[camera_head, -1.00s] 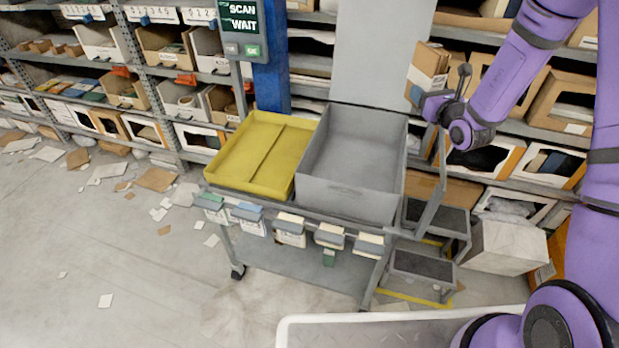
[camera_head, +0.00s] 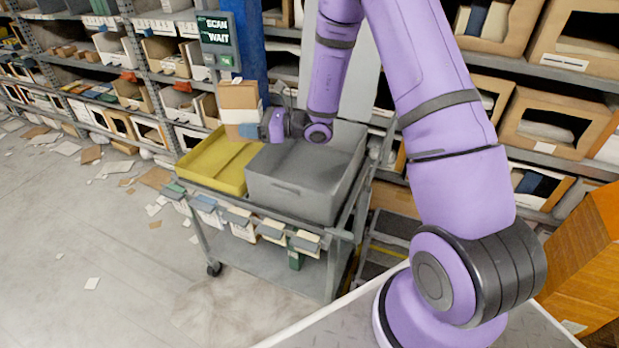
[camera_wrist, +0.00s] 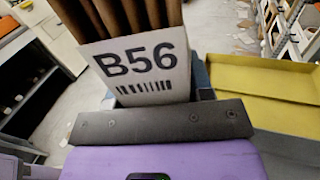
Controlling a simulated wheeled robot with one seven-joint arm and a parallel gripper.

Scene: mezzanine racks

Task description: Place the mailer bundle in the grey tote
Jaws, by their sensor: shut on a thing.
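The mailer bundle (camera_head: 240,100) is a brown stack with a white band, held upright in my gripper (camera_head: 262,128). In the wrist view its white label reads B56 (camera_wrist: 143,66) over a barcode. My gripper is shut on the bundle, above the cart near where the two totes meet. The grey tote (camera_head: 290,190) stands on the right of the cart. Its far part is partly hidden behind my arm, and the visible part of its inside looks empty.
A yellow tote (camera_head: 212,168) stands left of the grey one and also shows in the wrist view (camera_wrist: 262,90). Cards hang along the front of the cart (camera_head: 255,262). Racks with boxes stand behind. An orange cabinet (camera_head: 585,255) is at right. Paper scraps litter the open floor at left.

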